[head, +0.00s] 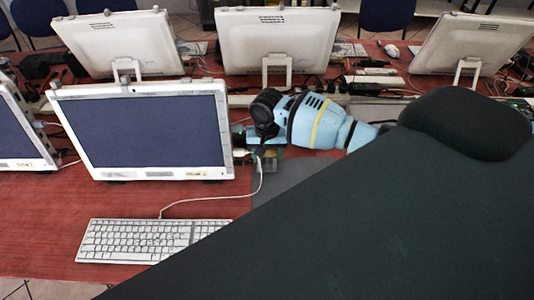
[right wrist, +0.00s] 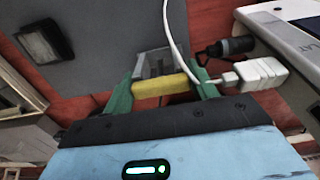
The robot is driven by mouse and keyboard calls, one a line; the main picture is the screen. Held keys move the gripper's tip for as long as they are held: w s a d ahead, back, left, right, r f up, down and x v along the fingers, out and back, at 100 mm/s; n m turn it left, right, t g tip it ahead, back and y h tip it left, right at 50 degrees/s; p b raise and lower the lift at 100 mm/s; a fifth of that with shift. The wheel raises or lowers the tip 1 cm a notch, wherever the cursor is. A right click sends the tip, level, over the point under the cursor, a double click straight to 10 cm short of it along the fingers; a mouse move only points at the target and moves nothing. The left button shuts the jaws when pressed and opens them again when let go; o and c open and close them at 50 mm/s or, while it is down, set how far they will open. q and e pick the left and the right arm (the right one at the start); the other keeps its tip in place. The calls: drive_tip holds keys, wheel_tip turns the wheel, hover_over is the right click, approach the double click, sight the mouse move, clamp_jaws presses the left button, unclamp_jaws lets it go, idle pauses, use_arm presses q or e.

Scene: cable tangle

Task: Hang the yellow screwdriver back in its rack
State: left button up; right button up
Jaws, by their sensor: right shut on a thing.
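The yellow screwdriver (right wrist: 161,86) lies crosswise between the green fingers of my right gripper (right wrist: 162,82) in the right wrist view. The gripper is shut on its yellow handle; the shaft is not clearly seen. A grey slotted block (right wrist: 156,62), perhaps the rack, shows just beyond the handle; I cannot tell whether they touch. In the head view my right gripper (head: 264,148) points down beside the monitor, and its wrist hides most of what it holds. My left gripper is not in view.
A white cable (head: 212,198) runs from the white keyboard (head: 150,240) to a white plug close by my right fingers (right wrist: 262,74). A black cylindrical plug (right wrist: 228,47) is beside it. A monitor (head: 145,132) stands just left of the gripper. Red desk is clear left of the keyboard.

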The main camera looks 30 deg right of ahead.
drive_tip(key=o, duration=1.1)
drive_tip(key=shift+r+p, duration=0.4)
drive_tip(key=shift+r, duration=3.55)
drive_tip(key=shift+r, duration=3)
